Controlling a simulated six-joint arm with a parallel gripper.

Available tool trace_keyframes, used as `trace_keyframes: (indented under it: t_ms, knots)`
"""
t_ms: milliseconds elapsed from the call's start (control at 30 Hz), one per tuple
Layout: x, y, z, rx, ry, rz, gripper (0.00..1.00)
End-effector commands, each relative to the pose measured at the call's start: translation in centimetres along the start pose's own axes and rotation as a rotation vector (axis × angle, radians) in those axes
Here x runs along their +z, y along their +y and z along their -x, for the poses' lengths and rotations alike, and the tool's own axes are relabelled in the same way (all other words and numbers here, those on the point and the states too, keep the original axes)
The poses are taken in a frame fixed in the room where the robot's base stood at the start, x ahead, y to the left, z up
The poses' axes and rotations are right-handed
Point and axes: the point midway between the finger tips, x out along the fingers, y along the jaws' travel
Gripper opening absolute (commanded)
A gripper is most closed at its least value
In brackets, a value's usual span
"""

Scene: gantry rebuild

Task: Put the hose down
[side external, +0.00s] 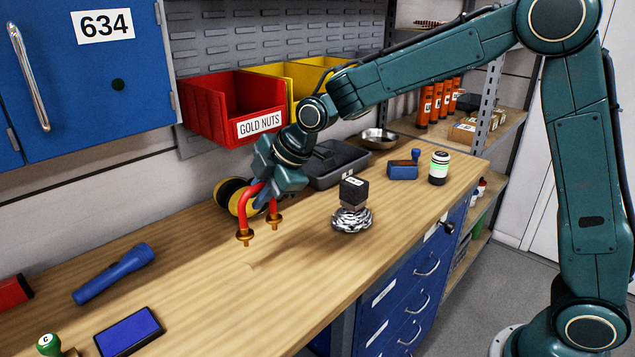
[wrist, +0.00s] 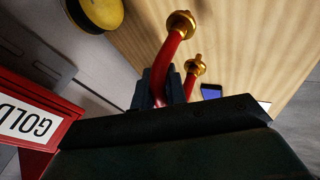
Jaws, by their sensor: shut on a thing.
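A short red hose (side external: 249,194) with brass end fittings is in my gripper (side external: 262,190). My gripper is shut on the bend of the hose, and both ends hang downward. In the side external view the brass ends are close over the wooden workbench (side external: 200,265); I cannot tell whether they touch it. The wrist view shows the hose (wrist: 172,60) curving out past the gripper (wrist: 160,92), with its brass ends over the wood. Part of the bend is hidden by the gripper.
A yellow-and-black round object (side external: 228,192) stands just behind the hose. A black block on a silvery coiled thing (side external: 352,217) is to the right. A blue flashlight (side external: 115,272) and a blue pad (side external: 128,331) lie to the left. Red bin (side external: 225,105) hangs behind. The bench front-centre is clear.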

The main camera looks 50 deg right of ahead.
Motion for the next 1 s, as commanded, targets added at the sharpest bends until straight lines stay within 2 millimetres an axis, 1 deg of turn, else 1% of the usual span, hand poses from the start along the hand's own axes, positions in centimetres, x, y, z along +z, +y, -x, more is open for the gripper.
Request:
trace_keyframes:
  t_ms: [33,133,233,500,567,800,1000]
  knots:
    - [0.3,-0.5,-0.7,-0.002,-0.001,0.000,0.00]
    - [0.6,-1.0,-1.6,-0.001,0.000,0.001,0.00]
    - [0.8,-1.2,-2.0,0.001,0.001,0.001,0.00]
    - [0.9,-1.4,-2.4,0.000,0.000,0.001,0.00]
    - [1.1,-1.6,-2.8,-0.001,0.000,0.001,0.00]
    - [1.9,-3.0,-5.0,-0.001,0.000,0.000,0.00]
    - [2.1,-3.3,-5.6,0.001,0.001,0.001,0.00]
